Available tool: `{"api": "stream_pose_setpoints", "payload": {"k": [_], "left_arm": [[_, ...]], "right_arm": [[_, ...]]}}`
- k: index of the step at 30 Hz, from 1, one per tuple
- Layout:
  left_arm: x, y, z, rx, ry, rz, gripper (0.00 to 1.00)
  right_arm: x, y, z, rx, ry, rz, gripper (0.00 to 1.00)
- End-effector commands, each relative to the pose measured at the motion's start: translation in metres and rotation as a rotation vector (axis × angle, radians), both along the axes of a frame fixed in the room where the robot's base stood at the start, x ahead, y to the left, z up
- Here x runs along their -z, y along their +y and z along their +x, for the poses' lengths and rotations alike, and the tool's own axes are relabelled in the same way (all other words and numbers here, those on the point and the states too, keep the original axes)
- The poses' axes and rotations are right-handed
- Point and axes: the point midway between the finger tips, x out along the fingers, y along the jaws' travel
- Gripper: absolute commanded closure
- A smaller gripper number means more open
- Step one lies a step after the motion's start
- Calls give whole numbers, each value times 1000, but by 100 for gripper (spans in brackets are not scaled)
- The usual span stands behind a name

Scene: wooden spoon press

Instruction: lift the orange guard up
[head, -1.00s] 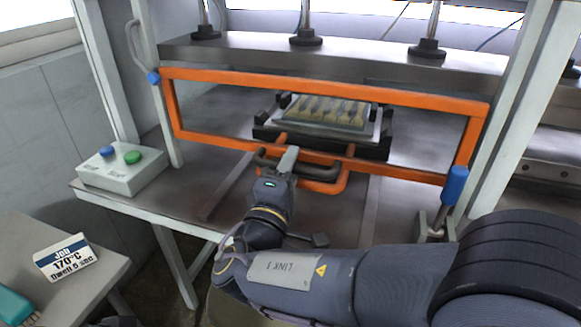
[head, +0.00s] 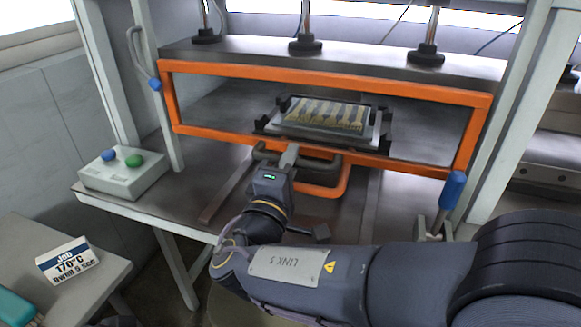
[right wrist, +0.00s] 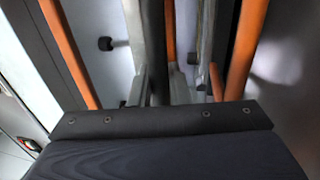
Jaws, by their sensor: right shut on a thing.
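The orange guard (head: 322,74) is a wide rectangular frame in front of the press opening. An orange loop with a dark handle bar (head: 328,161) hangs at its lower middle. My right gripper (head: 288,156) is shut on the dark handle bar. In the right wrist view the dark bar runs between the fingers, with orange rods (right wrist: 243,52) at the sides. Behind the guard, a tray with wooden spoons (head: 326,114) sits on the press bed. My left gripper is not in view.
A control box (head: 123,170) with blue and green buttons stands at the left of the table. A job card (head: 68,260) is on a side table. A blue-handled lever (head: 453,190) stands at the right. The upper press plate (head: 370,59) is above the opening.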

Motion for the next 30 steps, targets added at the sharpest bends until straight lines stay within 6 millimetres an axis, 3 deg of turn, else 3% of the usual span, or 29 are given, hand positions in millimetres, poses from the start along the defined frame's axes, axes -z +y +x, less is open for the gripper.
{"api": "stream_pose_setpoints", "payload": {"k": [1,9,18,24,30], "left_arm": [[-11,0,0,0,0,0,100],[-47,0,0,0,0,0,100],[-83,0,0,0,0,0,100],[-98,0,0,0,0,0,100],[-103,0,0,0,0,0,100]], "right_arm": [[-21,0,0,-2,-7,7,100],[-106,0,0,-2,-9,7,100],[-191,0,0,-1,-7,6,100],[-225,0,0,-1,-7,4,100],[-239,0,0,-2,-5,3,100]]}}
